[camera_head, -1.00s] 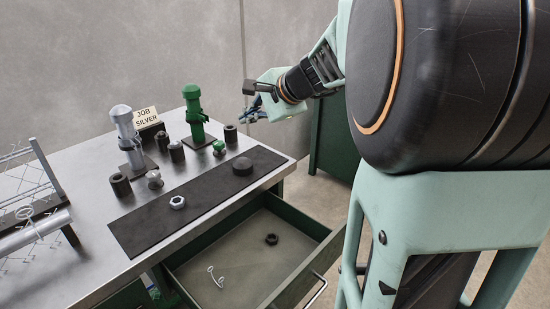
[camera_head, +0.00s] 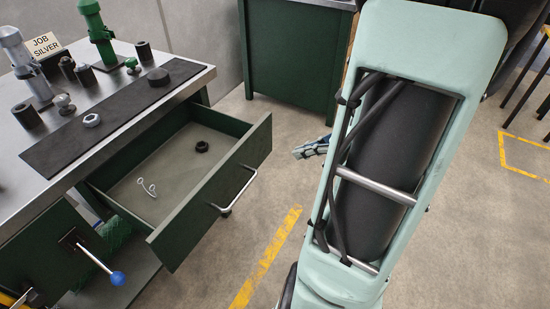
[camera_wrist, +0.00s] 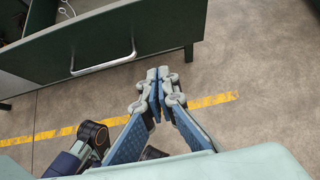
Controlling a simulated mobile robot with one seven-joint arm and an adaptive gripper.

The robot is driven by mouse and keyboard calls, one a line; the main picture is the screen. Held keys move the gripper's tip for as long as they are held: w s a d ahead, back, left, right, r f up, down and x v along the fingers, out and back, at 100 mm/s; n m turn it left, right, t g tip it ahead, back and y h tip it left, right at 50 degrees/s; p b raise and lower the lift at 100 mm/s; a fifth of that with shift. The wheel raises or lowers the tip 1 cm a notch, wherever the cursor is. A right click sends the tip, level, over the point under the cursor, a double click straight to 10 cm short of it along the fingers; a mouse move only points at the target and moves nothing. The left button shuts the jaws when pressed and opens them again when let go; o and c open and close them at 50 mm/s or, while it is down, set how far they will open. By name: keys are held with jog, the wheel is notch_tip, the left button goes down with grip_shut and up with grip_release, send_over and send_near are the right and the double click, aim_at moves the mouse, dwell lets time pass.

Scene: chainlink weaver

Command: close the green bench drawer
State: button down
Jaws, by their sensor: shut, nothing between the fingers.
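The green bench drawer (camera_head: 192,215) is pulled well out from under the bench top, its front facing right with a silver bar handle (camera_head: 240,193). A bent wire hook (camera_head: 148,187) and a dark ring (camera_head: 202,146) lie inside it. In the wrist view the drawer front (camera_wrist: 95,55) fills the upper left, with its handle (camera_wrist: 103,65). My gripper (camera_wrist: 157,75) is shut and empty, in front of the drawer front's right part, apart from the handle. In the head view my gripper (camera_head: 312,148) is mostly hidden behind my arm, right of the drawer.
The bench top carries a dark mat (camera_head: 110,115), green and silver posts, several dark cylinders and a "JOB SILVER" sign (camera_head: 44,45). A blue-knobbed lever (camera_head: 117,278) sticks out below left. A green cabinet (camera_head: 292,55) stands behind. The floor right of the drawer is open.

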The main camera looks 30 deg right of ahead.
aim_at(254, 158)
jog(key=b+x, duration=0.1)
jog(key=x, duration=0.3)
jog(key=r+b+x, duration=0.1)
jog(key=x, duration=0.3)
jog(key=w+b+x, duration=0.1)
jog(key=b+x, duration=0.1)
jog(key=x, duration=0.2)
jog(key=shift+a+r, duration=0.15)
jog(key=shift+a, duration=0.25)
jog(key=shift+w+a, duration=0.3)
jog(key=shift+w, duration=0.25)
jog(key=w+a, duration=0.4)
jog(key=w, duration=0.3)
jog(key=w+a+p, duration=0.1)
jog(key=w+a, duration=0.3)
jog(key=w, duration=0.3)
jog(key=w+a+p, duration=0.1)
jog(key=w+a, duration=0.3)
jog(key=w, duration=0.3)
jog(key=shift+r, duration=0.1)
jog(key=shift+w+a+r, duration=0.1)
jog(key=shift+w+a, duration=0.1)
jog(key=shift+w, duration=0.05)
jog(key=shift+a+r, duration=0.1)
jog(key=shift+r, duration=0.05)
